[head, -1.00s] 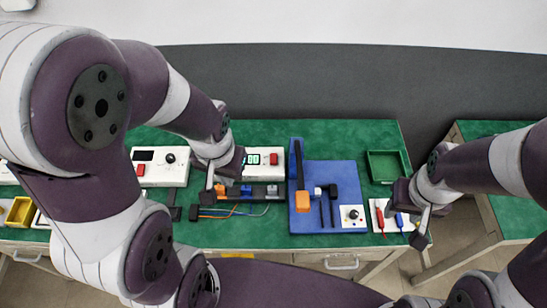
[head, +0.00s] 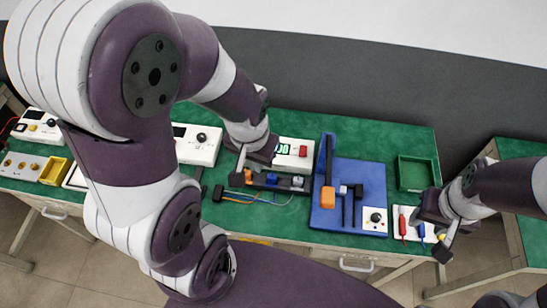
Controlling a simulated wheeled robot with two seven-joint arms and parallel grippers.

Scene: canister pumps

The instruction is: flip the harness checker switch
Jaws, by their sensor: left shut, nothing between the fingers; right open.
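The harness checker is most likely the white box (head: 292,160) with a green-lit display (head: 283,149) and a red rocker switch (head: 303,151), right of my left gripper in the head view. My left gripper (head: 239,170) is shut and empty at the checker's left end, and my wrist hides that end. My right gripper (head: 444,246) is open, by the white pad with the red and blue probes (head: 413,222).
A blue fixture board (head: 371,177) with an upright post and orange block stands right of the checker. A green tray (head: 413,174) lies behind the probe pad. Another white box (head: 196,145) with a knob stands left. Bare green table shows behind the checker.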

